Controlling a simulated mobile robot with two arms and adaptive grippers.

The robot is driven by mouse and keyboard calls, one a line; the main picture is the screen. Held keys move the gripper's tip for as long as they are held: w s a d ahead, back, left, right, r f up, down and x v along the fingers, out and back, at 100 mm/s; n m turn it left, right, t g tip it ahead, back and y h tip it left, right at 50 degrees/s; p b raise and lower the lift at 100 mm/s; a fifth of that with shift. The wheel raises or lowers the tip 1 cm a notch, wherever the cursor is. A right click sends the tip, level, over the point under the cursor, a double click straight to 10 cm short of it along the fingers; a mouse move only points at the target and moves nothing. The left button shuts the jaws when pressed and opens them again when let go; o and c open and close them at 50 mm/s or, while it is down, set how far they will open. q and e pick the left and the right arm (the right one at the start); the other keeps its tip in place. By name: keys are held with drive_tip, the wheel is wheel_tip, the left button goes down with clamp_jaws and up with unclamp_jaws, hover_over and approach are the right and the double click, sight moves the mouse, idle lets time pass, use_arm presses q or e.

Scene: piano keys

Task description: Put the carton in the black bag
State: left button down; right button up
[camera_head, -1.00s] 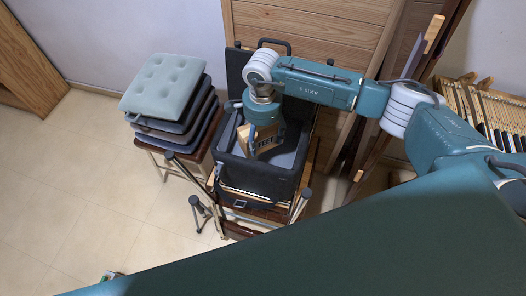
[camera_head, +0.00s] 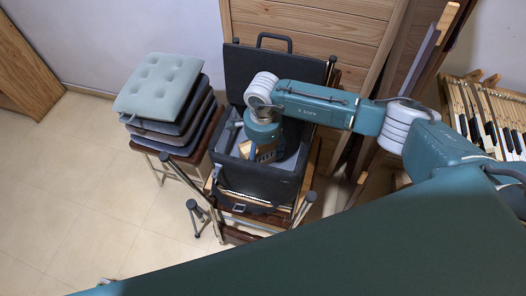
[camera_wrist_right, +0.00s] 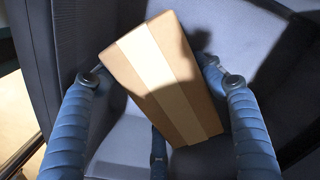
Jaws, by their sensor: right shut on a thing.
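The black bag (camera_head: 258,184) is an open, box-shaped case with a grey lining, standing on a wooden stand. Its lid is raised at the back. The brown carton (camera_head: 268,153) is tilted inside the bag's opening, partly hidden by my gripper. In the right wrist view the carton (camera_wrist_right: 160,85) has a pale tape strip and lies between the two blue fingers, with the grey lining (camera_wrist_right: 245,35) around it. My right gripper (camera_head: 258,148) is shut on the carton, within the bag's opening. Whether the carton touches the bag's floor is unclear. My left gripper is not in view.
Piano keys (camera_head: 490,125) lie at the far right. The floor (camera_head: 90,190) at left is clear.

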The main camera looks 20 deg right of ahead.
drive_tip(key=o, duration=1)
drive_tip(key=shift+f, duration=0.15)
drive_tip(key=shift+o, duration=0.2)
drive_tip(key=shift+r+p, duration=0.5)
drive_tip(key=shift+r, duration=0.05)
wheel_tip(320, 180, up, 10)
drive_tip(key=p, duration=0.5)
drive_tip(key=shift+r+p, duration=0.5)
drive_tip(key=shift+r, duration=0.2)
